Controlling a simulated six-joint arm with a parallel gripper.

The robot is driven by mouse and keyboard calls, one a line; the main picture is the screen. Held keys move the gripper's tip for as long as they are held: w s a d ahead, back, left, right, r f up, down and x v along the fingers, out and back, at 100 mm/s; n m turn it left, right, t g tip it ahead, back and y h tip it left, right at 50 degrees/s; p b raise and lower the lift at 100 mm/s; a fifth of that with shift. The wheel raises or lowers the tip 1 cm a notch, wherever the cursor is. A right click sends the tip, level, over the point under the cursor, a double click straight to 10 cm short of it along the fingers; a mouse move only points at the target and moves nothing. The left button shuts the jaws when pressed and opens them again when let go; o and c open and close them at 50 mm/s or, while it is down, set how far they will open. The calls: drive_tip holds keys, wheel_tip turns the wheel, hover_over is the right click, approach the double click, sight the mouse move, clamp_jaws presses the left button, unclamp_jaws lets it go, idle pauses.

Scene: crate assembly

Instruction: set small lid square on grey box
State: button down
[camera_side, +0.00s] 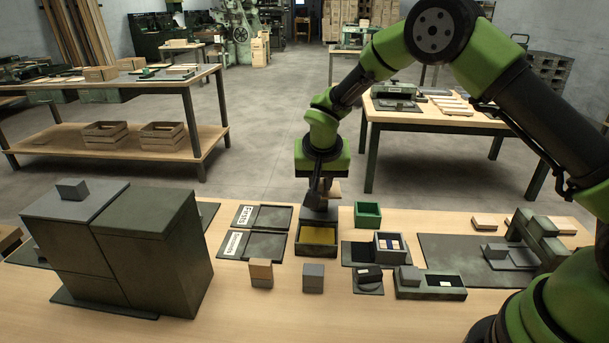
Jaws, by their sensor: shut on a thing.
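My gripper (318,202) points down over the middle of the bench. It is shut on what looks like the small lid (319,214), a flat grey piece just under the fingers. Its grip is partly hidden, and a bit of pale wood shows beside the fingers. Just below and in front of the lid is an open dark grey box (317,252) with a yellow inside. The lid appears over the back part of this box. I cannot tell whether they touch, or whether this is the task's grey box.
A green open box (367,214) stands right of the gripper. Two labelled dark panels (252,246) lie to the left, beside a large dark cabinet (155,250). A wood-topped block (261,273) and a grey cube (313,278) stand in front. Small trays (430,290) crowd the right.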

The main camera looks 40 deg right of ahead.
drive_tip(key=s+d+r+m+g, duration=0.1)
drive_tip(key=s+d+m+g, duration=0.2)
drive_tip(key=s+m, duration=0.5)
drive_tip(key=s+d+m+g, duration=0.3)
drive_tip(key=s+m+g, duration=0.15)
drive_tip(key=m, duration=0.65)
drive_tip(key=shift+t, duration=0.35)
drive_tip(key=shift+s+a+f, duration=0.1)
drive_tip(key=shift+a+f, duration=0.05)
drive_tip(key=shift+f, duration=1.4)
drive_tip(key=shift+a+f, duration=0.1)
drive_tip(key=shift+f, duration=1.45)
drive_tip(key=c, duration=1)
unclamp_jaws()
drive_tip(key=shift+r, duration=3.45)
